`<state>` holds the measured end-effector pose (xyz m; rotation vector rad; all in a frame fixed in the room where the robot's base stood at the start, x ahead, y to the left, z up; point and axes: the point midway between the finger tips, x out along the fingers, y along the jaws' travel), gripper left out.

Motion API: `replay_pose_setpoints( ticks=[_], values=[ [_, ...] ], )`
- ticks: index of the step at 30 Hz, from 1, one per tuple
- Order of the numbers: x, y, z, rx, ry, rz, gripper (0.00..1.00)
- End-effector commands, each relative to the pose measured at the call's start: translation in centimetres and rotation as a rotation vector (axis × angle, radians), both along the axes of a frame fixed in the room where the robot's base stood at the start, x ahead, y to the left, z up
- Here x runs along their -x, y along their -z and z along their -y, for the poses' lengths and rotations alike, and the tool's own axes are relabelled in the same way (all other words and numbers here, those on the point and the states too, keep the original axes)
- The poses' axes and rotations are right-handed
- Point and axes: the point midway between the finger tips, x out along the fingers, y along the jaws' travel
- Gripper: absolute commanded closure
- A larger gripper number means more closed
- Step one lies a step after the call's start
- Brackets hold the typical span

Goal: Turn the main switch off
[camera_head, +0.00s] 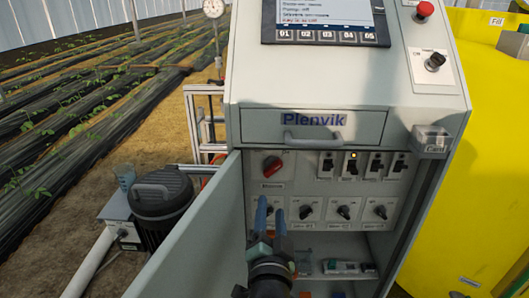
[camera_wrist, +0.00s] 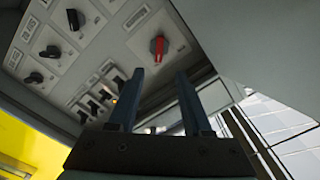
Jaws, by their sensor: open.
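The main switch is most likely the red rotary knob (camera_head: 272,166) at the upper left of the grey panel inside the open cabinet. In the wrist view the red knob (camera_wrist: 158,48) stands on a pale square plate, just beyond and between my fingertips, with a visible gap. My gripper (camera_head: 270,203) is open and empty, with its blue fingers pointing up in front of the panel, below the red knob. The fingers also show in the wrist view (camera_wrist: 160,73). They partly cover the lower left of the panel. The label under the knob is too small to read.
Several black rotary knobs (camera_head: 344,212) line the lower row, with breakers (camera_head: 350,162) at upper right. The open cabinet door (camera_head: 195,240) stands left of my gripper. A drawer (camera_head: 318,127) with a handle overhangs the panel. A red button (camera_head: 424,9) sits on the console top.

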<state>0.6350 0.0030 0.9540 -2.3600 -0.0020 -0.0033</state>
Motion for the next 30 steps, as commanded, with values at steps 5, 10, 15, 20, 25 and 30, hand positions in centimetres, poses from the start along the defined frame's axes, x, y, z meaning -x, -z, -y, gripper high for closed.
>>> replay_pose_setpoints(
  ticks=[5, 10, 15, 20, 25, 30],
  values=[
    [-0.9, 0.2, 0.0, -0.006, 0.001, -0.005, 0.51],
    [-3.3, 0.1, 0.1, -0.005, 0.001, -0.003, 0.51],
    [-6.3, 0.1, 0.1, -0.005, 0.002, -0.002, 0.51],
    [-8.8, 0.1, 0.1, -0.003, 0.001, -0.002, 0.51],
    [-11.0, 0.2, 0.1, -0.003, 0.001, -0.004, 0.51],
    [-12.4, 0.2, 0.0, -0.003, 0.0, -0.004, 0.51]
  ],
)
